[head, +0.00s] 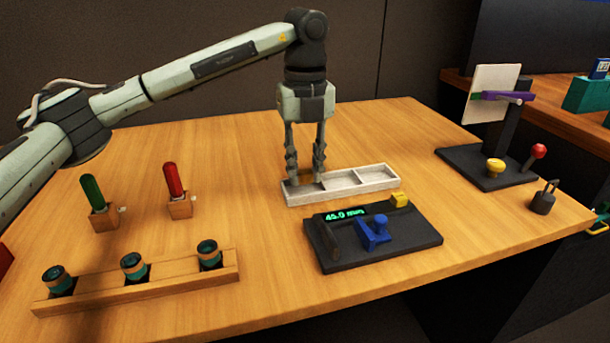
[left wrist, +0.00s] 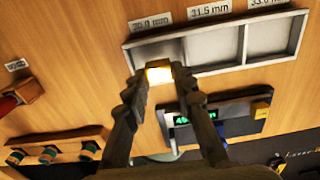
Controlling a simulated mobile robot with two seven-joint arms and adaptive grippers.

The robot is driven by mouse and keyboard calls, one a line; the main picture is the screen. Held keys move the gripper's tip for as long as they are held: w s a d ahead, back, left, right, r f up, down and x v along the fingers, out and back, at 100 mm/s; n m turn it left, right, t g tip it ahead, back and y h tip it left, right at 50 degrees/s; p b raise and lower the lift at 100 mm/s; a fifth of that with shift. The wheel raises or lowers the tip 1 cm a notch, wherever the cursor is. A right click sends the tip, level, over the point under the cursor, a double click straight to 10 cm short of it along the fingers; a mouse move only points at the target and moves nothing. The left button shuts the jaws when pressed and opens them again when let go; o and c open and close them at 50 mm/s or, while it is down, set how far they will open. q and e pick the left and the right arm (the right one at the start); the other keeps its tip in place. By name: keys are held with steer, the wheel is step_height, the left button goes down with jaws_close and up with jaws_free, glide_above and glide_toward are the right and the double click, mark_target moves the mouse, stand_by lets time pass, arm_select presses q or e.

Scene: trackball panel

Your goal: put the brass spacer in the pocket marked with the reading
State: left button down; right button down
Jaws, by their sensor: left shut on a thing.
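My left gripper (head: 305,180) points down, shut on the brass spacer (left wrist: 159,73). In the head view its fingertips overlap the left pocket of the pale three-pocket tray (head: 342,197). In the left wrist view the spacer overlaps the front wall of that pocket; I cannot tell its height. Labels behind the tray seem to read 30.0 mm (left wrist: 151,22), 31.5 mm (left wrist: 209,10) and about 33.0 mm (left wrist: 268,3). The black gauge (head: 400,248) in front has a green display (head: 342,214) that looks like 45.0 mm, its digits not certain. My right gripper is not in view.
A wooden rack with several teal-banded cylinders (head: 135,271) lies at front left. Green (head: 92,191) and red (head: 173,180) handles stand in wooden blocks behind it. A black stand with levers (head: 490,168) and a small dark weight (head: 543,198) are at right.

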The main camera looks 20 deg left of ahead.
mark_target(305, 173)
arm_select(q)
steer(key=shift+f, duration=1.15)
steer(key=shift+f, duration=0.1)
steer(key=c, duration=1.6)
jaws_free()
steer(key=shift+o, duration=0.2)
step_height(305, 173, up, 12)
steer(key=shift+r, duration=0.2)
steer(key=shift+s+f, duration=0.1)
